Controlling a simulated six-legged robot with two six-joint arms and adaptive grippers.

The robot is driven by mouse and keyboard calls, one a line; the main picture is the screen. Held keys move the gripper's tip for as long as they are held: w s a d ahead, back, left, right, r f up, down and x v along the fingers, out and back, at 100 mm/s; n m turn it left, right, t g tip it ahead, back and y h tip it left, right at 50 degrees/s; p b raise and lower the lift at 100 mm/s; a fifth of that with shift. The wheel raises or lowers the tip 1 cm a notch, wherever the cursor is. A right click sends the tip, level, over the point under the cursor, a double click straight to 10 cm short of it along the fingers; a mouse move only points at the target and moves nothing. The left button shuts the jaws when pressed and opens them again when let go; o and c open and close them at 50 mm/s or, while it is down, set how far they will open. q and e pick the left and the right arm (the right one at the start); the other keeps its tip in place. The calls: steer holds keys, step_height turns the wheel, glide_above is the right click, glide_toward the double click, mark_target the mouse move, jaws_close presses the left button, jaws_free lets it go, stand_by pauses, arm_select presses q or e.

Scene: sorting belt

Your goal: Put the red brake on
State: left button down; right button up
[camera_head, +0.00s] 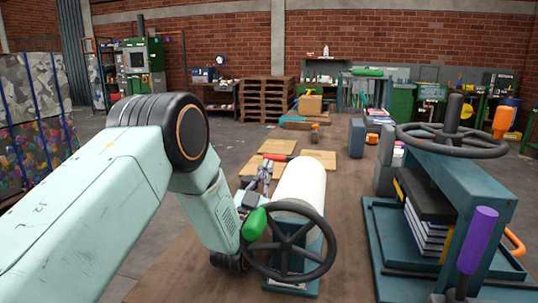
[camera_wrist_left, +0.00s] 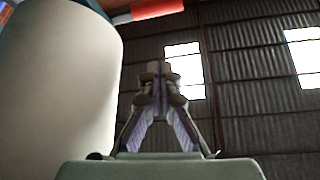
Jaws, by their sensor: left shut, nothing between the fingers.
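The red brake handle (camera_head: 277,157) shows just beyond the tip of my left gripper (camera_head: 266,168) in the head view. A red-orange cylinder, which looks like the same handle, shows at the top of the left wrist view (camera_wrist_left: 157,9). My left gripper is shut and empty, its fingers together (camera_wrist_left: 155,85) and pointing at the handle's area. I cannot tell whether it touches the handle. The brake's base is hidden. My right gripper is not in view.
A black handwheel (camera_head: 287,250) with a green grip (camera_head: 254,224) is in front of the white cylinder. At right stands a teal press (camera_head: 470,185) with a black wheel, purple handle (camera_head: 478,238) and books. Wooden boards (camera_head: 318,159) lie beyond; bare table lies between.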

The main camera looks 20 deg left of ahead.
arm_select(q)
steer(key=shift+v, duration=0.9)
steer(key=shift+s+d+r, duration=0.1)
steer(key=shift+d+r, duration=0.05)
